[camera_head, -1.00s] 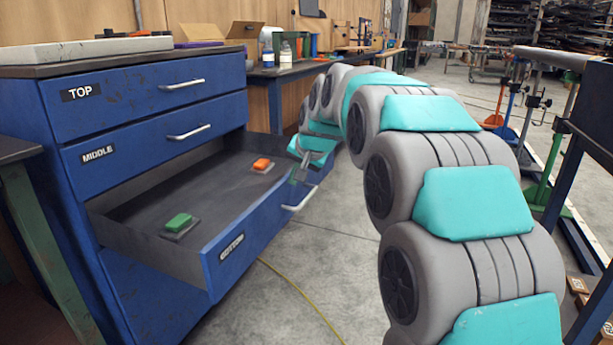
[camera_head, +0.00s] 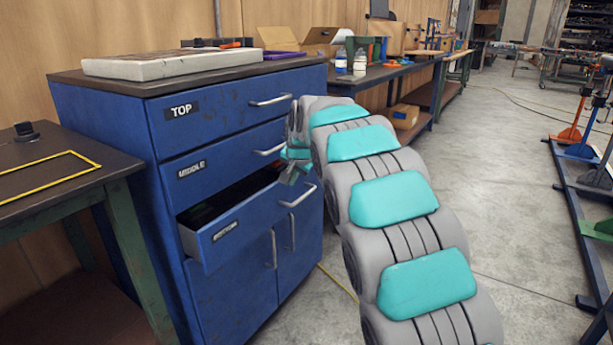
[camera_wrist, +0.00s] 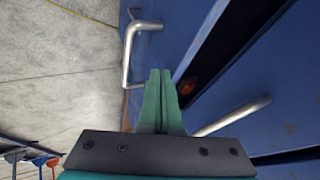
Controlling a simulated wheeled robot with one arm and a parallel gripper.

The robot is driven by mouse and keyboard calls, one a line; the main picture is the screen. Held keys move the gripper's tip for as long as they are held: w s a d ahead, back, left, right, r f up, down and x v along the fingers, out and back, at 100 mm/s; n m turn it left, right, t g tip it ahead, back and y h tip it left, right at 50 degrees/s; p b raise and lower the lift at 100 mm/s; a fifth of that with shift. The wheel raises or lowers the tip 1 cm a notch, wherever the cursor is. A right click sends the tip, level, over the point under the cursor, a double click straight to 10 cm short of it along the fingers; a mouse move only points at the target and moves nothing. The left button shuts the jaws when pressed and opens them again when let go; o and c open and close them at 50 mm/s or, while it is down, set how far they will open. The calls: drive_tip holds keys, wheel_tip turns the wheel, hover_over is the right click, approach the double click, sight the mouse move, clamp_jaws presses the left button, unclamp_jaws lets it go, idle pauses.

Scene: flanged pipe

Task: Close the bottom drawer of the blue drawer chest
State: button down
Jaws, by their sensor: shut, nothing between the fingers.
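The blue drawer chest (camera_head: 122,160) stands at the left in the head view, with drawers labelled TOP, MIDDLE and BOTTOM. The bottom drawer (camera_head: 250,225) is still partly open, sticking out a short way; its inside is mostly dark. The top and middle drawers are shut. My gripper (camera_head: 292,172) is at the upper edge of the bottom drawer's front, near its handle (camera_head: 298,195). In the wrist view my gripper (camera_wrist: 160,75) has its green fingers together and empty, over the drawer front beside a silver handle (camera_wrist: 130,55). An orange item (camera_wrist: 187,87) shows inside the dark gap.
A side table (camera_head: 60,180) with a yellow outline stands left of the chest. A workbench (camera_head: 385,72) with bottles and boxes runs behind on the right. Two cupboard doors with handles lie below the bottom drawer.

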drive_tip(key=shift+w+a+r+p, duration=0.1)
drive_tip(key=shift+w+a+p, duration=0.2)
drive_tip(key=shift+w+a, duration=0.45)
drive_tip(key=shift+w+a+p, duration=0.3)
drive_tip(key=shift+w+a, duration=0.25)
drive_tip(key=shift+a, duration=0.4)
drive_tip(key=shift+s+d, duration=0.1)
drive_tip(key=shift+d, duration=0.05)
